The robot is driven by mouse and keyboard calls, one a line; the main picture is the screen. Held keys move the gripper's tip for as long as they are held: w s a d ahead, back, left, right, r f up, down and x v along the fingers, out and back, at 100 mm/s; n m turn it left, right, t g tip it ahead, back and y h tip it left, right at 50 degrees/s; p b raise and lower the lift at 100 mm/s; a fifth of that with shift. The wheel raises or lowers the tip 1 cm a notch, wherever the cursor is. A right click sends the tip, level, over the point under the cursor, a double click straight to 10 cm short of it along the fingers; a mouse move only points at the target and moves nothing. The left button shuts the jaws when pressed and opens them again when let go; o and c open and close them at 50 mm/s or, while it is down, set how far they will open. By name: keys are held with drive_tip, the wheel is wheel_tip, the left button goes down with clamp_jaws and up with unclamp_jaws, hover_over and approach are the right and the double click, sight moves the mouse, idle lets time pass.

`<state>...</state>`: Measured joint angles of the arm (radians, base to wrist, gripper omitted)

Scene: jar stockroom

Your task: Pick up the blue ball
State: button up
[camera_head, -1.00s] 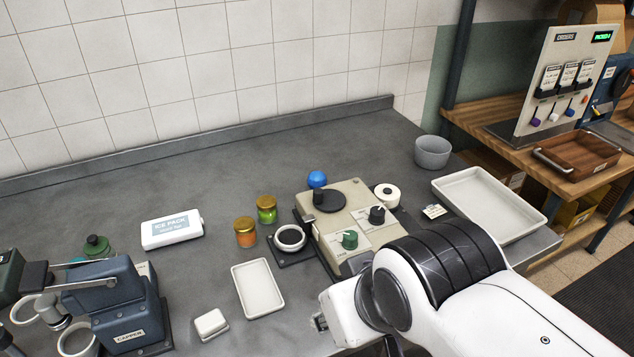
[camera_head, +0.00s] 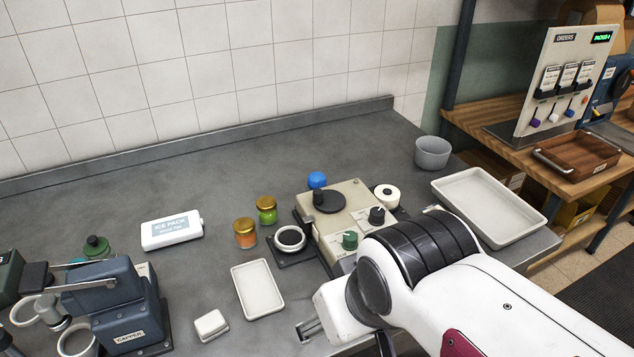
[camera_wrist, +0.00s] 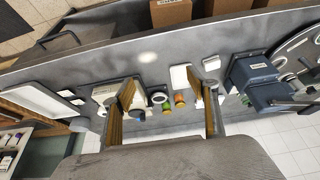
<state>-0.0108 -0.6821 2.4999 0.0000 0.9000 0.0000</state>
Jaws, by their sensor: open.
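The blue ball (camera_head: 317,180) sits at the far left corner of the beige machine (camera_head: 338,232) in the head view, and its lower part is hidden there. It also shows in the wrist view (camera_wrist: 139,116), small and partly behind the left finger. My gripper (camera_head: 308,329) is low in the head view, near the counter's front edge and well apart from the ball. In the wrist view my gripper (camera_wrist: 166,88) is open, with nothing between its fingers.
Green and orange jars (camera_head: 245,233) stand left of the machine, near a round ring fixture (camera_head: 290,238). A white tray (camera_head: 257,289) and a small white box (camera_head: 211,325) lie in front. A grey pot (camera_head: 432,152) stands at right. The counter behind the ball is clear.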

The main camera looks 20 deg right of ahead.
drive_tip(key=w+a+f+y, duration=0.1)
drive_tip(key=w+a, duration=0.2)
drive_tip(key=w, duration=0.8)
drive_tip(key=w+a+m+t+y, duration=0.1)
drive_tip(key=w+a, duration=0.3)
drive_tip(key=w, duration=0.8)
drive_tip(key=w+a+f+y, duration=0.1)
drive_tip(key=w+a, duration=0.2)
drive_tip(key=w, duration=0.8)
drive_tip(key=w+f+m+t+h, duration=0.1)
drive_tip(key=w+m+t, duration=0.35)
drive_tip(key=w, duration=1.95)
drive_tip(key=w+d+f+m+t+h, duration=0.1)
drive_tip(key=w+d+f+m+h, duration=0.15)
drive_tip(key=w+d+h, duration=0.35)
drive_tip(key=w+d+f+m+t+h, duration=0.2)
drive_tip(key=w+d+m+h, duration=0.1)
drive_tip(key=w+d, duration=0.3)
drive_tip(key=s+d+m+g+h, duration=0.2)
drive_tip(key=s+d+g, duration=0.3)
drive_tip(key=s, duration=0.3)
drive_tip(key=s+d+f+m+g+h, duration=0.1)
drive_tip(key=s+d+m+g+h, duration=0.2)
drive_tip(key=s+d+g, duration=0.3)
drive_tip(key=shift+s+d+h, duration=0.6)
drive_tip(key=shift+s+d, duration=0.1)
drive_tip(key=shift+s, duration=0.55)
